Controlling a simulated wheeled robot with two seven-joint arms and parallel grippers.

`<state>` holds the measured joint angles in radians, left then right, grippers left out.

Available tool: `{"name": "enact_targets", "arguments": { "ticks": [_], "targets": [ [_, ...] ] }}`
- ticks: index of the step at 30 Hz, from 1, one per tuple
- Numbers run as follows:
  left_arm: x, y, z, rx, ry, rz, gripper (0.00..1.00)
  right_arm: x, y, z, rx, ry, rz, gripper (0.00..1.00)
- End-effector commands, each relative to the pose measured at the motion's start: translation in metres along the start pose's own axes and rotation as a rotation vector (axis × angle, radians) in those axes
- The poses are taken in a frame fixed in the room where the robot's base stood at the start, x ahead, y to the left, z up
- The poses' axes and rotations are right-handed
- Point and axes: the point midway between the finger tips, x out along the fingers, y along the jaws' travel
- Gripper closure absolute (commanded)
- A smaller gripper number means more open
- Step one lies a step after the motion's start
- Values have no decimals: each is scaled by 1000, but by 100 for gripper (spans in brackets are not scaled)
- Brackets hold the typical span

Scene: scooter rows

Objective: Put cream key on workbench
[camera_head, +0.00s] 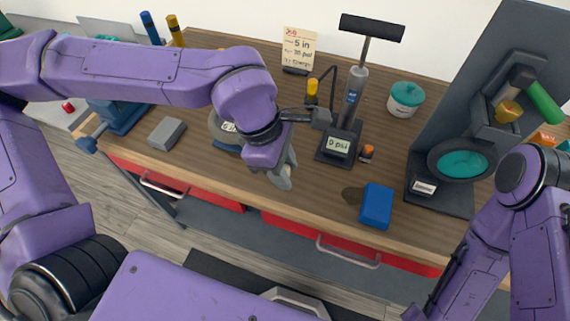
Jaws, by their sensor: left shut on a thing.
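The wooden workbench (240,178) stretches across the view, with red drawers along its front. My left gripper (284,176) points down over the front part of the bench top, near the front edge. It is shut on a small cream thing (287,171), which looks like the cream key. Only a bit of it shows between the fingers, and I cannot tell whether it touches the wood. My right arm comes in at the lower right, and its gripper is out of view.
A blue box (376,206) lies to the right, near the front edge. A grey block (167,133) and a blue vise (122,115) are at the left.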

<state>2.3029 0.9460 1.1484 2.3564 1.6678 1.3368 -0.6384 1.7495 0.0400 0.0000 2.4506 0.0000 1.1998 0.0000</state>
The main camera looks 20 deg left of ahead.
Motion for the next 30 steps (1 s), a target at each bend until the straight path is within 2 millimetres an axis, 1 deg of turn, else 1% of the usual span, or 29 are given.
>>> {"name": "enact_targets", "arguments": {
  "ticks": [1,3,6,13,15,18,29,30],
  "targets": [
    [6,12,-6,-6,2,-6,98,-5,0,-2,0,1,0,57],
    [23,22,-15,-3,2,-6,98,-6,0,-3,0,1,-1,57],
    [38,36,-24,-3,3,-3,98,-8,0,-4,0,1,-1,57],
    [57,52,-35,-4,2,0,98,-12,1,-5,0,1,0,57],
    [71,50,-39,-2,2,-3,98,-11,1,-5,0,1,0,57],
    [85,50,-43,-1,2,-1,98,-11,1,-5,0,1,-1,57],
    [90,50,-44,-2,1,0,98,-11,1,-5,0,1,-1,57],
    [89,50,-44,-2,1,1,56,-11,1,-5,0,1,-1,57]
  ]
}}
